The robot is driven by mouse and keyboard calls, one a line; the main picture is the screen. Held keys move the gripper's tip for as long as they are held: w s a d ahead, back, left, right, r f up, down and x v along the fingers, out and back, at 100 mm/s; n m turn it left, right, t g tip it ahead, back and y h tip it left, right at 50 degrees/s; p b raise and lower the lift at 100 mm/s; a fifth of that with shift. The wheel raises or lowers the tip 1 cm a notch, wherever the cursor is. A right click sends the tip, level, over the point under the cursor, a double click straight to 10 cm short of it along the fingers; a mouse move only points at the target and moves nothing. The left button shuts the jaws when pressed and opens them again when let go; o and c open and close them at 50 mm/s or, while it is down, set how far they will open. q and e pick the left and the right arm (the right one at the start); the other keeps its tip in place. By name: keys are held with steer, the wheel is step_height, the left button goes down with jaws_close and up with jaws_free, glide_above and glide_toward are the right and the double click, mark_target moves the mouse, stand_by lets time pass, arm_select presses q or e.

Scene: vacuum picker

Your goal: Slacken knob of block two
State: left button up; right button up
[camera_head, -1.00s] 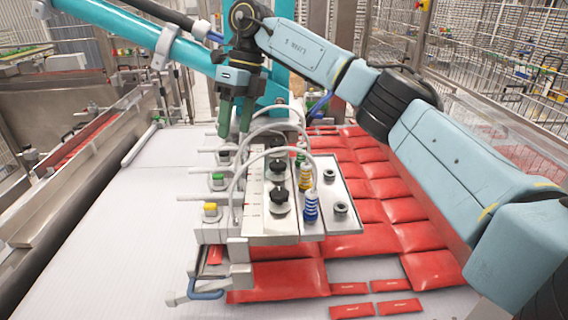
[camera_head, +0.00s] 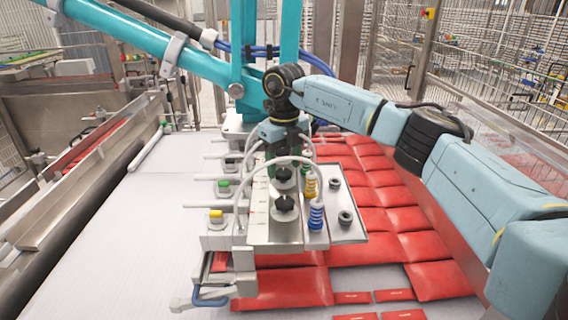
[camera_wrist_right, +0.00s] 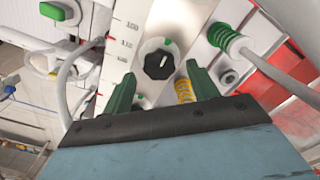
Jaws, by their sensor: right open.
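The tool head carries a row of blocks with black knobs. The near knob (camera_head: 285,203) and the middle knob (camera_head: 284,178) show in the head view; a far one there is hidden by my right gripper (camera_head: 286,155). In the right wrist view the open green fingers of that gripper (camera_wrist_right: 160,88) point at a black knob (camera_wrist_right: 158,62), on a pale round base with a green mark. The knob lies just beyond the fingertips, roughly between them, with no visible contact. I cannot tell for certain which block is block two. My left gripper is out of view.
Colour-banded suction cups stand beside the knobs: blue (camera_head: 316,216), yellow (camera_head: 310,188), green (camera_wrist_right: 220,36). Thin curved hoses (camera_head: 243,185) arch close to the knobs. Red packets (camera_head: 400,215) lie right of the tool head. The white belt (camera_head: 120,240) is clear at left.

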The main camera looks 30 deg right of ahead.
steer(key=shift+f, duration=0.6)
steer(key=c, duration=1)
